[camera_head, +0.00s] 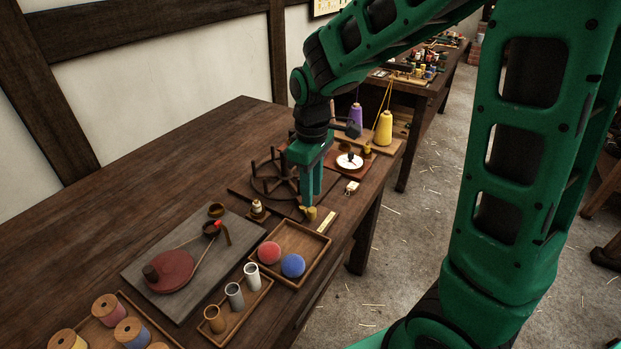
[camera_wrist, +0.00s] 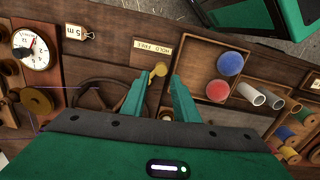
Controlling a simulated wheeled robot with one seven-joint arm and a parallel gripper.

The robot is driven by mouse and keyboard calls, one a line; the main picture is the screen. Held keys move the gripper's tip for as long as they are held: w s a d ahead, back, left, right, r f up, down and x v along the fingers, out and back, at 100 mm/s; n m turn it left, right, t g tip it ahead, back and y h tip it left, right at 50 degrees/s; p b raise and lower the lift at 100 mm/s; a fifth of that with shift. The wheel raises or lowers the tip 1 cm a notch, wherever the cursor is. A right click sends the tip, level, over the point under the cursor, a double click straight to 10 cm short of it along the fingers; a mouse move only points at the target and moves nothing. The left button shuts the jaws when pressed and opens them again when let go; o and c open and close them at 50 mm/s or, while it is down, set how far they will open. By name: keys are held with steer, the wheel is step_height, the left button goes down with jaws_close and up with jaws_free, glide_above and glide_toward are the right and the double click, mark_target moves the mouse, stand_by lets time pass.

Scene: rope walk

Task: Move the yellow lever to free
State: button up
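The yellow lever (camera_head: 310,213) stands by the table's front edge, beside a small label plate (camera_head: 326,222). In the wrist view the lever (camera_wrist: 158,70) lies just beyond and between my fingertips, near the plate (camera_wrist: 152,50) that reads HOLD and FREE. Which word the lever points to is not clear. My gripper (camera_head: 312,201) points down over the lever. In the wrist view my gripper (camera_wrist: 160,79) is open, with a finger on each side and a gap between them. I cannot tell whether a finger touches the lever. The lever's base is partly hidden.
A wooden tray (camera_head: 305,281) with a red ball (camera_head: 269,252) and a blue ball (camera_head: 292,265) is close on the near side. A dark spoked wheel (camera_wrist: 100,92) lies beside the lever. A white dial (camera_head: 349,161) and a tag (camera_head: 352,187) are on the far side.

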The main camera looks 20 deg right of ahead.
mark_target(312, 209)
steer(key=shift+f, duration=3.15)
steer(key=shift+d, duration=0.1)
steer(key=shift+w+d, duration=0.45)
steer(key=shift+d, duration=0.25)
steer(key=shift+w+d, duration=0.4)
steer(key=shift+d, duration=0.3)
steer(key=shift+w+d, duration=0.4)
steer(key=shift+w, duration=0.15)
steer(key=shift+w+d, duration=0.15)
steer(key=shift+w, duration=0.3)
steer(key=shift+s, duration=0.15)
step_height(312, 209, up, 7)
